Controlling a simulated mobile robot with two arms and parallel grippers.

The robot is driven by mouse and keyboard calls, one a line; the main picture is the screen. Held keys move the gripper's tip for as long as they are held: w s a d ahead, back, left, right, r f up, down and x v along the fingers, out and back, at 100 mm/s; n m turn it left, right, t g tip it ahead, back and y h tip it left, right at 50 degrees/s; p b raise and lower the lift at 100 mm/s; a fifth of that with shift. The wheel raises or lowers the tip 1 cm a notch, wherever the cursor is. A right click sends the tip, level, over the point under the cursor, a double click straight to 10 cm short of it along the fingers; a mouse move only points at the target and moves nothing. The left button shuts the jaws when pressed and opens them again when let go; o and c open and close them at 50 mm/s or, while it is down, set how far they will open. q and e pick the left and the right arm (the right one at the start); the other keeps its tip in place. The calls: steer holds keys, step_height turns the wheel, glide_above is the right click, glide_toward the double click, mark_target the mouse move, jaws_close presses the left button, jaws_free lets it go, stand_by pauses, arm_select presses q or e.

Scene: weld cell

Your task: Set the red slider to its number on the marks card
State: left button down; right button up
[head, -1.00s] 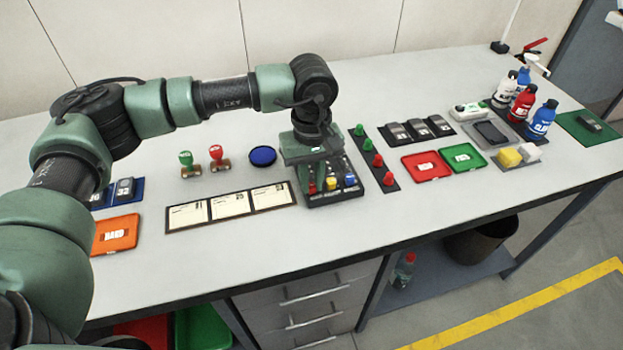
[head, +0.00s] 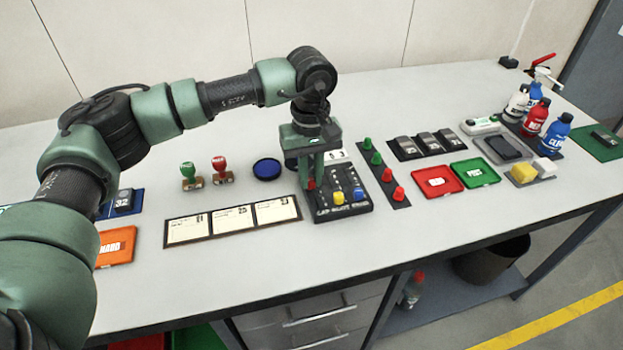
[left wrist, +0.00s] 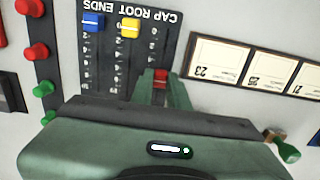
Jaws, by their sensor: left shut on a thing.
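The black slider panel (head: 352,208) lies on the bench, with a red, a yellow and a blue slider in its slots. My left gripper (head: 312,180) reaches down over the panel's left side and is shut on the red slider (head: 311,185). In the left wrist view the red slider (left wrist: 160,76) shows between the fingertips, which hide part of its slot and scale. The yellow slider (left wrist: 130,27) and blue slider (left wrist: 92,22) stand apart from the gripper, near the lettered edge. A white card (head: 338,156) shows behind the panel; its numbers are too small to read.
A framed row of three paper cards (head: 232,220) lies left of the panel. A dark strip with green and red pegs (head: 384,172) stands close on its right. Two stamps (head: 222,170) and a blue round pad (head: 267,169) are behind left. Bare bench lies in front.

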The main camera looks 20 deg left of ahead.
mark_target(311, 180)
arm_select(q)
steer(key=c, duration=1.7)
jaws_free()
steer(key=shift+s+d+r, duration=0.1)
steer(key=shift+d, duration=0.05)
steer(key=shift+o, duration=0.3)
arm_select(e)
steer(key=shift+s+d, duration=0.2)
steer(key=shift+s, duration=0.1)
arm_select(q)
step_height(311, 180, up, 8)
steer(key=shift+f+b, duration=0.15)
steer(key=shift+b, duration=0.3)
arm_select(e)
steer(key=shift+f, duration=0.45)
